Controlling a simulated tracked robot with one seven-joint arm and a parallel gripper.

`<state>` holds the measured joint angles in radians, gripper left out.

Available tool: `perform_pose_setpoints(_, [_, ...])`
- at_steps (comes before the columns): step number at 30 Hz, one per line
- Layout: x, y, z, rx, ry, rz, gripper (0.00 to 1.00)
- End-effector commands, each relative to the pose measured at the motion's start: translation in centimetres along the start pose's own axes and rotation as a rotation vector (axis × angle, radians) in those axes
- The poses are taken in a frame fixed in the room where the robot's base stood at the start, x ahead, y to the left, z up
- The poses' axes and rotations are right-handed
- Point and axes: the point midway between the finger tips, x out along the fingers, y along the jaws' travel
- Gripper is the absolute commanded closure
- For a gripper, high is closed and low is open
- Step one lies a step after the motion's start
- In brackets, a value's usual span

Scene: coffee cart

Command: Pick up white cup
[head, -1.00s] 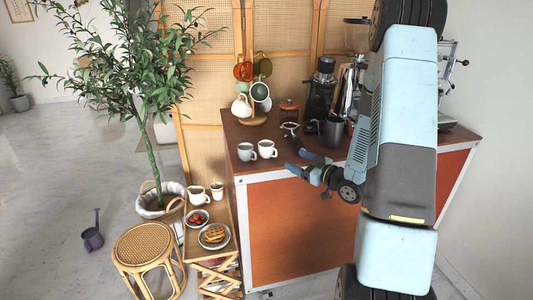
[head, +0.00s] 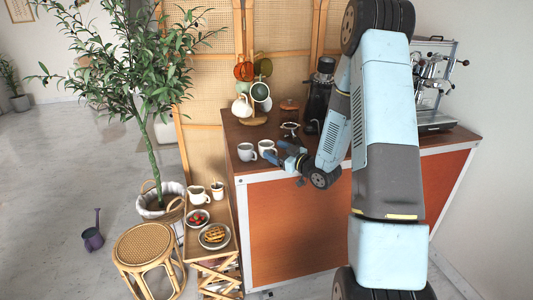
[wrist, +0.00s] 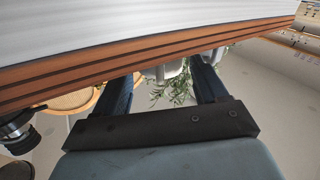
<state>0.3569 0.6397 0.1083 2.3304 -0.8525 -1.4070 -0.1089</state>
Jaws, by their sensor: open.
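The white cup (head: 266,147) stands upright on the dark counter top (head: 238,136), near its front left edge. A light grey cup (head: 246,152) stands just to its left. My gripper (head: 277,153) is open and empty at the right side of the white cup, its fingers pointing left towards it. The fingertips overlap the cup's edge in the head view; I cannot tell whether they touch. In the wrist view, the open fingers (wrist: 165,76) have pale rounded shapes between their tips, probably the cups, partly hidden by the counter edge.
A mug tree (head: 252,118) with several mugs stands behind the cups. A black grinder (head: 318,95) and an espresso machine (head: 435,118) are further right, partly behind my arm. A low side table (head: 222,200) holds food and a pitcher below left.

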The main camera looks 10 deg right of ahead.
Motion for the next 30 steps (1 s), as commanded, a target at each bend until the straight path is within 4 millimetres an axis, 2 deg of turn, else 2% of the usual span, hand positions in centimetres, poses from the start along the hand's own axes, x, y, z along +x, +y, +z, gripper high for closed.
perform_pose_setpoints(7, [3.2,-0.1,-0.1,0.001,0.000,-0.001,0.28])
perform_pose_setpoints(15, [3.5,0.0,-0.1,0.001,0.000,0.001,0.29])
perform_pose_setpoints(30, [3.5,0.0,-0.1,0.000,0.000,0.001,0.75])
